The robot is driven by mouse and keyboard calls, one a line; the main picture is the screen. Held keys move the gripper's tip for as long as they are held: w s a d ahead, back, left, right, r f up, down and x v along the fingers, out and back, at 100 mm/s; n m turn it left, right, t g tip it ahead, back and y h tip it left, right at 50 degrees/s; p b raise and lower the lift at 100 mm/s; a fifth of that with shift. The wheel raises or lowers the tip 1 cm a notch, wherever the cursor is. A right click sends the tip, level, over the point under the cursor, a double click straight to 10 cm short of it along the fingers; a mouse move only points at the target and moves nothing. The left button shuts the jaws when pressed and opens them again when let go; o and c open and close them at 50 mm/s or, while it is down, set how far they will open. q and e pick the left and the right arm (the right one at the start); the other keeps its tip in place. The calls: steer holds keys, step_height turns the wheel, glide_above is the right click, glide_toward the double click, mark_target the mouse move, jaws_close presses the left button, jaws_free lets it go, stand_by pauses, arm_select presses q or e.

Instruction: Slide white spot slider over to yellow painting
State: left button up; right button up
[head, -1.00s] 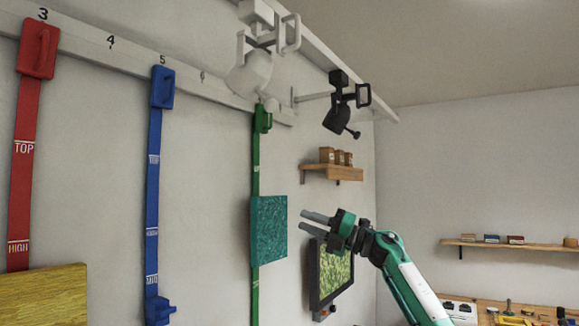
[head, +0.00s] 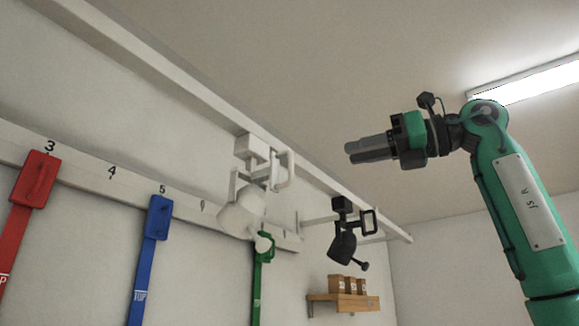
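The white spot slider (head: 246,190) hangs from the ceiling rail, with a white handle loop at its right side. It is above the green strap's end of the wall rail, near number 6. The yellow painting is out of view now. My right gripper (head: 352,152) is raised to the right of the white spot and apart from it, pointing left. Its two fingers look close together, and I see nothing between them; whether they are fully shut is unclear. My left gripper is not in view.
A black spot (head: 342,243) hangs on the same ceiling rail (head: 190,88), just right of the white one. Red (head: 36,181), blue (head: 159,217) and green (head: 264,245) sliders sit on the numbered wall rail. A wooden shelf (head: 343,301) holds small boxes. The rail's left stretch is clear.

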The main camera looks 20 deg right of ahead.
mark_target(291, 175)
steer(key=p+x, duration=0.5)
steer(key=x, duration=0.9)
steer(key=shift+p, duration=0.35)
jaws_close()
